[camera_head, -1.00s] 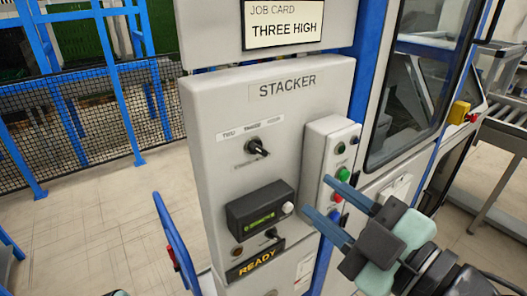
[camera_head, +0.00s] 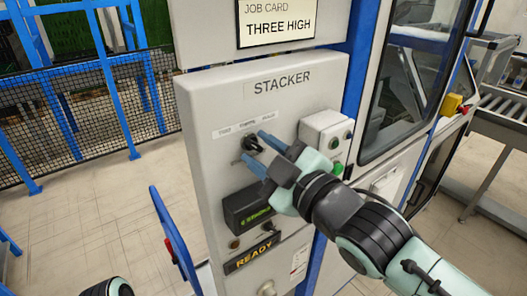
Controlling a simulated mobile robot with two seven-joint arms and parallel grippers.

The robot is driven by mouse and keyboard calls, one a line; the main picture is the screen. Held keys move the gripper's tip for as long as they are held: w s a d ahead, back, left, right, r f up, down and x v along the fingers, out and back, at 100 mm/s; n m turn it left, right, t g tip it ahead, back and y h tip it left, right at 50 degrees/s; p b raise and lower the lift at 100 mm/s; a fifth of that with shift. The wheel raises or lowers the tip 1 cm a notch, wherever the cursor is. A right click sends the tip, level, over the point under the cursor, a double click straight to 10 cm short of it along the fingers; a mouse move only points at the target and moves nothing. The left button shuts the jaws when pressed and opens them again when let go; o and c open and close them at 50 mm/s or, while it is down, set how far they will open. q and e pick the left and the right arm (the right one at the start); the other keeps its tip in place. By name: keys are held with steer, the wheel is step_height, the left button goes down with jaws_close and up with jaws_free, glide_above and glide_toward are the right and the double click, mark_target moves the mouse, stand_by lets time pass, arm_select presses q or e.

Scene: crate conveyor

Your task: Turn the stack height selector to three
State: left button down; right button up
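The stack height selector is a small black knob (camera_head: 249,143) on the light grey STACKER panel (camera_head: 205,112), under a white label strip (camera_head: 243,124) whose lettering is too small to read surely. My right gripper (camera_head: 253,146) is at the knob, its two blue fingers apart, one above right and one below left of it. I cannot tell whether either finger touches the knob. The gripper hides part of the panel below and right of the knob. The job card (camera_head: 279,25) above reads THREE HIGH. My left gripper is not in view.
Right of the selector is a raised button box (camera_head: 325,130), partly hidden by my gripper. Below are a dark display box (camera_head: 241,207) and a READY sign (camera_head: 252,254). A mesh fence (camera_head: 90,110) stands at left, a roller conveyor (camera_head: 500,110) at right.

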jaws_close()
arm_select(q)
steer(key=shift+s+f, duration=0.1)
arm_select(e)
steer(key=m+b, duration=0.2)
steer(key=m, duration=0.3)
steer(key=shift+f+b, duration=0.15)
steer(key=shift+b, duration=0.25)
steer(key=shift+m+b, duration=0.35)
steer(key=shift+m, duration=0.45)
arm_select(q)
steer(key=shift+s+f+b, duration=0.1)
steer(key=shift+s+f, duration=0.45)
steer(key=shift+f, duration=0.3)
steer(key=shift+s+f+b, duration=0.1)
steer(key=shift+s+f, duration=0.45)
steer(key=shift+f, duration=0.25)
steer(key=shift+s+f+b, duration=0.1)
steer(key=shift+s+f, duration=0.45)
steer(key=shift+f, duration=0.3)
arm_select(e)
steer(key=shift+m, duration=1.1)
